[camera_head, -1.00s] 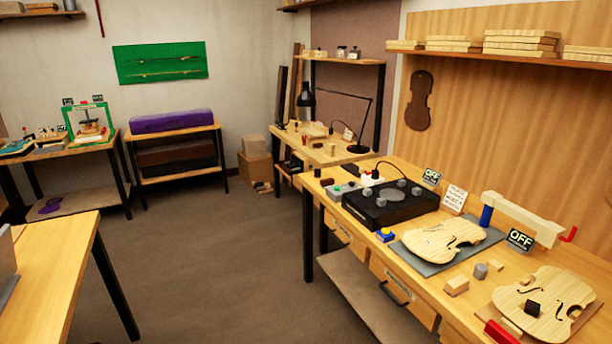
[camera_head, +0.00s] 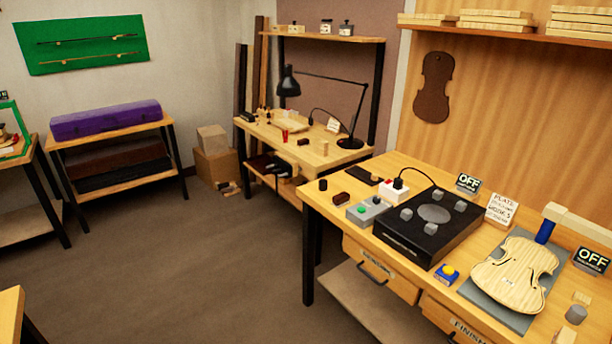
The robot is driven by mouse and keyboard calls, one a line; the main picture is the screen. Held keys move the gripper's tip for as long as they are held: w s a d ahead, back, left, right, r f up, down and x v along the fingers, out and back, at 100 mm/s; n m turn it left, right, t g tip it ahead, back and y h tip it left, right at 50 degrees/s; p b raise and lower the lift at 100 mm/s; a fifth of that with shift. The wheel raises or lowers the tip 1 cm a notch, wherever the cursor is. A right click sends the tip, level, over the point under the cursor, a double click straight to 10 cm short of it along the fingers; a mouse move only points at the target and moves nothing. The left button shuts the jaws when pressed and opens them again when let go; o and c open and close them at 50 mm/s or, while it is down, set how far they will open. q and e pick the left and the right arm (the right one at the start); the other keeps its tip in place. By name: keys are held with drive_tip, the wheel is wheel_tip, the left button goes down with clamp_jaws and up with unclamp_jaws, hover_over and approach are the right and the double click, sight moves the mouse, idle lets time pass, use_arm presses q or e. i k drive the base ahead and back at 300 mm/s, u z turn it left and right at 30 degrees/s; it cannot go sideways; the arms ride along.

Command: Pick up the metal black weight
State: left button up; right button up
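A small black cylinder (camera_head: 322,185) stands on the left end of the wooden bench (camera_head: 395,170) at right. It may be the metal weight, but its material is too small to tell. A grey cylinder (camera_head: 576,314) stands near the lower right edge. Neither of my grippers is in view.
On the bench are a dark red block (camera_head: 341,199), a green-buttoned box (camera_head: 367,211), a black plate device (camera_head: 428,223) with grey knobs, and a violin plate (camera_head: 514,275) on a grey mat. Open floor (camera_head: 200,265) lies left of the bench.

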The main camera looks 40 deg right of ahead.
sight(323, 182)
drive_tip(key=z, duration=0.2)
drive_tip(key=i, duration=1.2)
drive_tip(key=z, duration=0.95)
drive_tip(key=i, duration=0.8)
drive_tip(key=z, duration=0.9)
